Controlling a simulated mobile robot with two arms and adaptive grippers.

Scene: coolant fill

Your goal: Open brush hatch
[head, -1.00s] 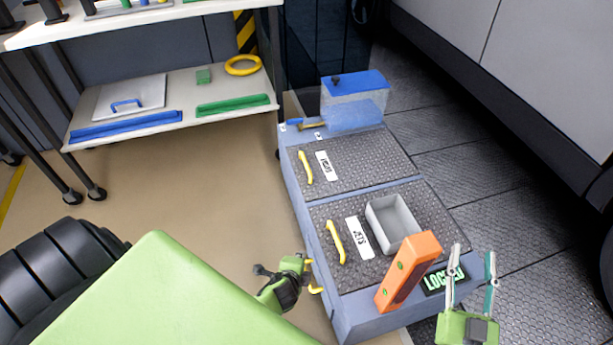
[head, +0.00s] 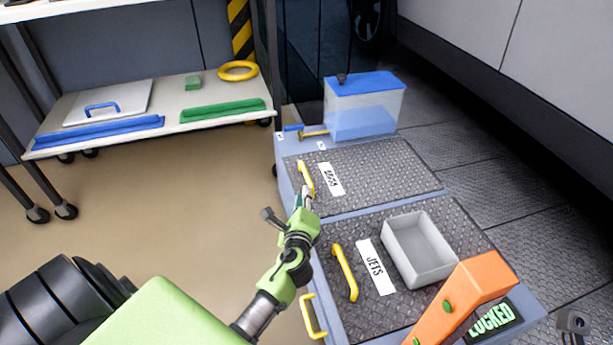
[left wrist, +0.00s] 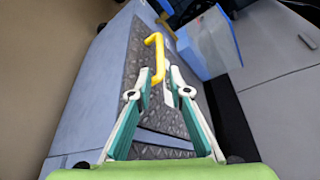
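The far hatch (head: 385,170) is a dark tread-plate lid lying shut on the blue-grey unit. It carries a yellow bar handle (head: 305,178) and a white label (head: 331,180) that is hard to read. My left gripper (head: 303,197) is at the near end of this handle. In the left wrist view the left gripper (left wrist: 160,75) is open, with the near end of the yellow handle (left wrist: 158,55) between its fingertips, closer to the left one. I cannot tell whether they touch. My right gripper's fingers are out of view.
The near hatch, labelled JETS (head: 374,265), has its own yellow handle (head: 344,272) and a grey open tray (head: 417,248). A blue-lidded clear tank (head: 364,110) stands behind the far hatch.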

